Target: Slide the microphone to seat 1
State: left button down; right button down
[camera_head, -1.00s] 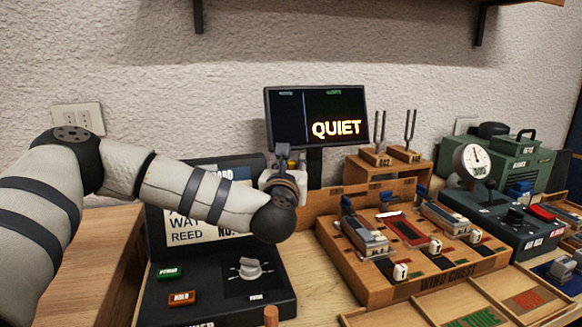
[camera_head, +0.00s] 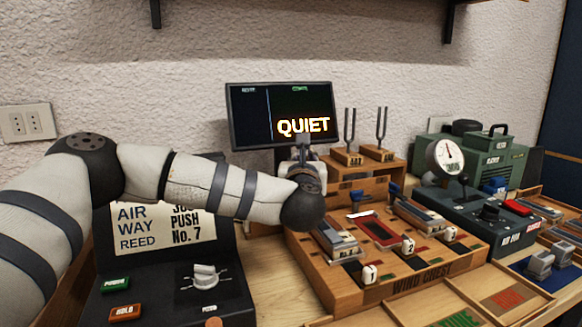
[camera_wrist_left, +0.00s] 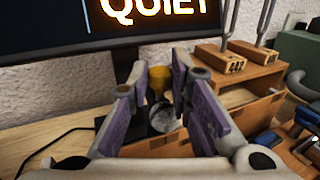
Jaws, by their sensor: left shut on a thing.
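In the left wrist view, my left gripper (camera_wrist_left: 160,88) is shut on the microphone (camera_wrist_left: 164,116), a small piece with a brassy top and a grey rounded part. In the head view, my left gripper (camera_head: 304,150) is in front of the monitor's lower right edge, behind the wind chest's left part; my wrist hides the microphone there. The wooden wind chest (camera_head: 425,282) has small white tags numbered 1 (camera_head: 370,274), 2 (camera_head: 408,246) and 3 (camera_head: 449,234). Tag 1 is at the front left. My right gripper is in neither view.
The monitor (camera_head: 250,125) reads QUIET. Two tuning forks stand on wooden blocks (camera_head: 348,157) behind the chest. A gauge (camera_head: 446,155) and a dark control box (camera_head: 490,228) are at the right. A black panel (camera_head: 165,290) with buttons is at front left, below my arm.

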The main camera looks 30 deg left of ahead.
pick_arm(q)
jog(key=shift+s+a, duration=0.15)
jog(key=c, duration=1.8)
grip_release()
jog(key=shift+o, duration=0.2)
jog(key=v, duration=1.2)
jog(key=shift+f, duration=0.1)
